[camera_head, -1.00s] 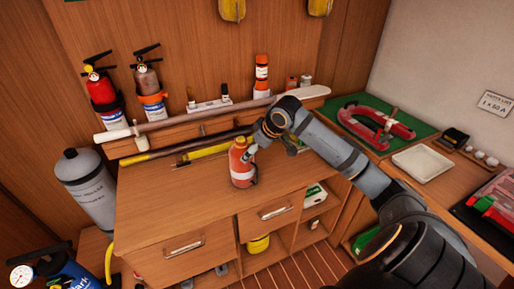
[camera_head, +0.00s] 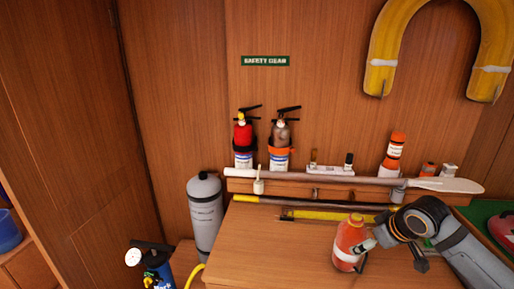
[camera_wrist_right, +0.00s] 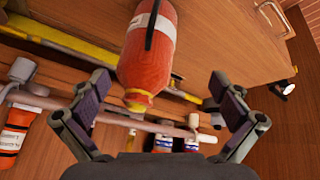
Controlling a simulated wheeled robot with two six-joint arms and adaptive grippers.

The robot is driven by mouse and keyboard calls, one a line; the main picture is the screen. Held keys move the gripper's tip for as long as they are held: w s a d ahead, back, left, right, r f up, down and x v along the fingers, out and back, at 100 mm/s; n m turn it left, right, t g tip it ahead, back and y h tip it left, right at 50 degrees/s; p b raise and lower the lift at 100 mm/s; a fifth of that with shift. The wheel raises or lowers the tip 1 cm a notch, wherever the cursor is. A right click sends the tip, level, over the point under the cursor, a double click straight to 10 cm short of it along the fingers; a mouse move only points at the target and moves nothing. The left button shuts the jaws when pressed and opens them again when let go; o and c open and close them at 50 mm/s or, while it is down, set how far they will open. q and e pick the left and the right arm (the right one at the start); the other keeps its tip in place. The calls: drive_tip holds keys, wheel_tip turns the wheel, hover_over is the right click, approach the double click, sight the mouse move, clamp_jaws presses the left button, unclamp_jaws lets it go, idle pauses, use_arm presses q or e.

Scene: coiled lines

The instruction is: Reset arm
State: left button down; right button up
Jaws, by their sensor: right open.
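My right gripper (camera_head: 366,246) is at the orange-red bottle (camera_head: 348,240), which stands upright on the wooden cabinet top. In the right wrist view, the open right gripper (camera_wrist_right: 159,84) has its two fingers wide apart. The bottle (camera_wrist_right: 150,58) shows there upside down, with a white band, a dark strip and a yellowish tip. Its tip end reaches between the fingers, with gaps on both sides, so it is not clamped. My left gripper is not in view.
A paddle (camera_head: 445,185) and a yellow pole (camera_head: 330,216) lie along the cabinet's back. Two extinguishers (camera_head: 243,140) (camera_head: 281,145) are on the wall. A grey cylinder (camera_head: 205,215) and blue pump (camera_head: 158,270) stand left. The cabinet top (camera_head: 265,250) left of the bottle is clear.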

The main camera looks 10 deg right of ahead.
drive_tip(key=s+a+f+g, duration=0.1)
drive_tip(key=s+a+f, duration=0.35)
drive_tip(key=f, duration=0.25)
drive_tip(key=s+a+f, duration=0.4)
drive_tip(key=a+f, duration=0.1)
drive_tip(key=f, duration=0.1)
drive_tip(key=s+a+f+m+g+h, duration=0.1)
drive_tip(key=s+a+f+m, duration=0.15)
drive_tip(key=s, duration=0.35)
drive_tip(key=s+a+f+m+g, duration=0.1)
drive_tip(key=s+f, duration=0.2)
drive_tip(key=s, duration=0.3)
drive_tip(key=s+d+f, duration=0.1)
drive_tip(key=d+f, duration=0.1)
drive_tip(key=f, duration=1.1)
drive_tip(key=s+d+f, duration=0.1)
drive_tip(key=s+f, duration=0.1)
drive_tip(key=f, duration=1.1)
drive_tip(key=s+d+f+g, duration=0.1)
drive_tip(key=s+f+g, duration=0.1)
drive_tip(key=s+f, duration=1.4)
drive_tip(key=shift+s+d, duration=0.15)
drive_tip(key=shift+s, duration=0.95)
